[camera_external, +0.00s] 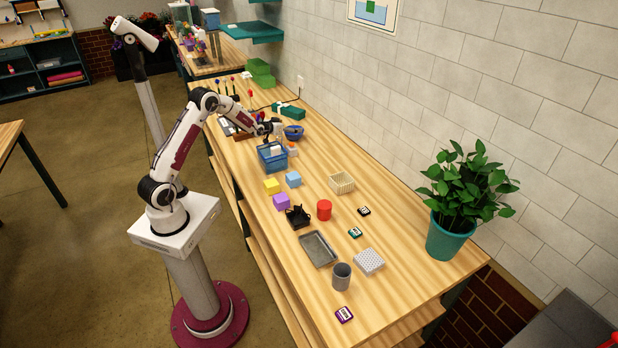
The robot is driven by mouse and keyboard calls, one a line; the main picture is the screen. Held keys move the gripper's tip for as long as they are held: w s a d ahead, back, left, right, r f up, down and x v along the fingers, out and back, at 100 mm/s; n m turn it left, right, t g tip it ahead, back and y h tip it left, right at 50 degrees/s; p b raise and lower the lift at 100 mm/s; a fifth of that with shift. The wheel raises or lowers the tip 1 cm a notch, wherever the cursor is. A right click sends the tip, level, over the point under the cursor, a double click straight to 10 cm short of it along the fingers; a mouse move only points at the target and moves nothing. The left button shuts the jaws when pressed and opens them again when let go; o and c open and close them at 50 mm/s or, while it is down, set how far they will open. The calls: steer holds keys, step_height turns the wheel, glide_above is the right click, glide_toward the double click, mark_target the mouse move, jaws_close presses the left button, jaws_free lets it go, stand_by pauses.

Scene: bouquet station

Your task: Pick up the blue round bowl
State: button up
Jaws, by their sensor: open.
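The blue round bowl (293,133) sits on the wooden table toward the far end, near the wall side. Something small and dark shows in or over it, too small to tell. My gripper (277,134) is at the end of my outstretched arm, just left of the bowl in the picture and close to it. It is open. Whether its fingers touch the bowl's rim cannot be told at this size. Part of the bowl's left side is close to or behind the gripper.
A blue basket (272,158) with a white item stands just in front of the bowl. A green box (288,111) lies behind it. A potted plant (451,232) is at the right edge.

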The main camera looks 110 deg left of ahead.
steer(key=shift+f, duration=1.9)
steer(key=shift+x, duration=1.45)
steer(key=shift+r, duration=0.15)
steer(key=shift+c, duration=0.4)
steer(key=c, duration=1.2)
